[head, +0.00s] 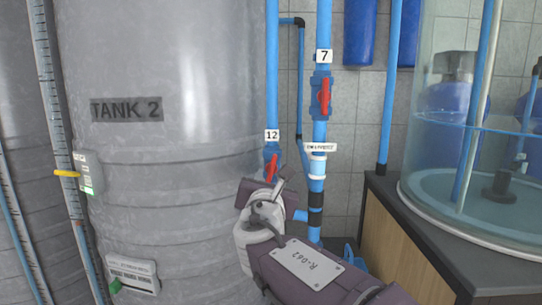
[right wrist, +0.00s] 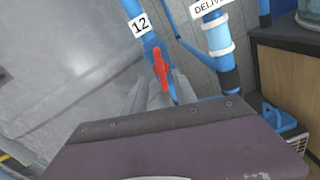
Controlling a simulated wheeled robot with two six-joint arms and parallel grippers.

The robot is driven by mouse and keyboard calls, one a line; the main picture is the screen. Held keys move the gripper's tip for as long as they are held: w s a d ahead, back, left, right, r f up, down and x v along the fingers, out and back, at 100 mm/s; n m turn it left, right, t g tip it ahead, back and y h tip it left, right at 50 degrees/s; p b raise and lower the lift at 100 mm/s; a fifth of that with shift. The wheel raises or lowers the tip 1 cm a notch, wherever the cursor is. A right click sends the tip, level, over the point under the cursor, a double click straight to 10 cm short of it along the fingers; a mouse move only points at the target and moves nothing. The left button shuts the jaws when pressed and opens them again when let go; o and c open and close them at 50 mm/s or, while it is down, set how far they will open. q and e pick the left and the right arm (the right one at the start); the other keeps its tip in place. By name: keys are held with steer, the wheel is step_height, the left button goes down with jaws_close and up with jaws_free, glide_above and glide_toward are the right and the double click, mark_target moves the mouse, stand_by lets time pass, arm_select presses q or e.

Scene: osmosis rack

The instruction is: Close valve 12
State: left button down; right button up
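Valve 12 has a red lever handle (head: 271,169) on a blue pipe, just below a white label "12" (head: 272,135). The handle lies roughly along the pipe, slightly tilted. In the right wrist view the red handle (right wrist: 161,66) shows under the "12" label (right wrist: 140,25). My right gripper (head: 279,184) is at the lower end of the handle. In the right wrist view its grey fingers (right wrist: 157,92) lie close around the lower part of the valve, partly hidden by my wrist. I cannot tell whether they touch the handle. My left gripper is out of view.
Valve 7 (head: 321,96), with a red handle, is on the neighbouring blue pipe to the right. Grey Tank 2 (head: 180,190) stands close on the left. A glass water tank (head: 425,150) sits on a dark-topped bench (head: 430,240) at right.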

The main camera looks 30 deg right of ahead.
mark_target(271, 172)
steer(key=x, duration=0.5)
steer(key=shift+w+f, duration=0.15)
steer(key=shift+f, duration=0.15)
steer(key=shift+w+d+r, duration=0.1)
steer(key=shift+w+d, duration=0.2)
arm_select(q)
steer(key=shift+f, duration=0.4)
arm_select(e)
jaws_close()
